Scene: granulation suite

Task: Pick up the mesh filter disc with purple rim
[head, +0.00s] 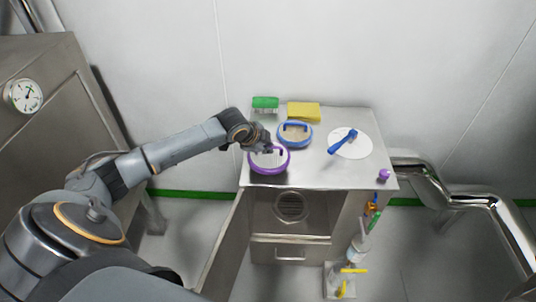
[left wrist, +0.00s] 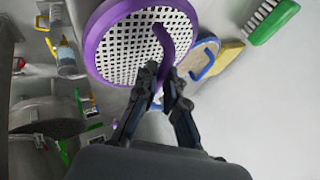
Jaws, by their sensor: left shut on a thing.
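The mesh filter disc with purple rim (head: 269,170) is at the left front of the steel cabinet top in the head view. In the left wrist view the purple-rimmed disc (left wrist: 95,47) shows its white perforated mesh and a purple handle arching across it. My left gripper (head: 270,151) reaches in from the left, and in the left wrist view its fingers (left wrist: 168,88) are closed on the purple handle. I cannot tell whether the disc touches the cabinet top. My right gripper is not in view.
A blue-rimmed filter disc (head: 295,143) lies just behind the purple one. A green brush (head: 265,103) and yellow sponge (head: 304,112) are at the back. A white disc (head: 359,151) with a blue tool (head: 342,141) and a small purple object (head: 383,175) are to the right.

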